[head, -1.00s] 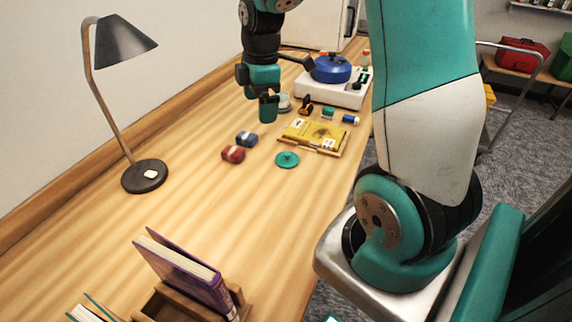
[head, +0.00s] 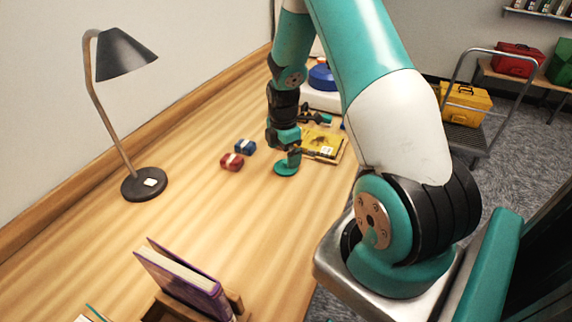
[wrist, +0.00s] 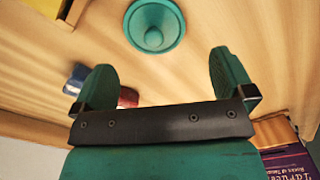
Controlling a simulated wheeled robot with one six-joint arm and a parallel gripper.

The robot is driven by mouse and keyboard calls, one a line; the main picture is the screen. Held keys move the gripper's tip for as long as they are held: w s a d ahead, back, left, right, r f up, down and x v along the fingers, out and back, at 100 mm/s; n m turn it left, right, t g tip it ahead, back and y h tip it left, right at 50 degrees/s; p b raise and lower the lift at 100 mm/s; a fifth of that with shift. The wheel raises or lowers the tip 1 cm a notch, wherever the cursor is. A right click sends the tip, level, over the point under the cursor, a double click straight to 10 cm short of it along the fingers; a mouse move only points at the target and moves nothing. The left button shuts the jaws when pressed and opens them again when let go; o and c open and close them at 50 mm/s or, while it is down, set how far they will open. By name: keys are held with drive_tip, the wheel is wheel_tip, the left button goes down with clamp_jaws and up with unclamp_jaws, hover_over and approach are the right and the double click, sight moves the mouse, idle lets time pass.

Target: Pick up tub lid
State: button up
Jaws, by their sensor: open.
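The tub lid is a round teal disc with a small knob in its middle. In the head view the lid (head: 284,170) lies on the wooden table, partly hidden behind my gripper. In the wrist view the lid (wrist: 156,24) is at the top centre, ahead of the fingertips and lying between their lines. My gripper (head: 290,158) is just above the lid, pointing down. In the wrist view my gripper (wrist: 160,75) has its two teal fingers wide apart with nothing between them. I cannot tell the exact height of the fingertips above the lid.
A red block (head: 231,162) and a blue block (head: 245,146) sit left of the lid. A yellow book (head: 322,143) lies to its right on a tray. A desk lamp (head: 145,184) and a purple book (head: 188,279) stand nearer. The table's middle is clear.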

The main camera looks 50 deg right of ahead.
sight(284, 162)
drive_tip(key=shift+w+d+f+p, duration=0.15)
drive_tip(key=shift+f+p, duration=0.3)
drive_tip(key=shift+f, duration=0.85)
drive_tip(key=shift+d+f+p, duration=0.15)
drive_tip(key=shift+f+p, duration=0.3)
drive_tip(key=shift+f, duration=0.85)
drive_tip(key=c, duration=0.8)
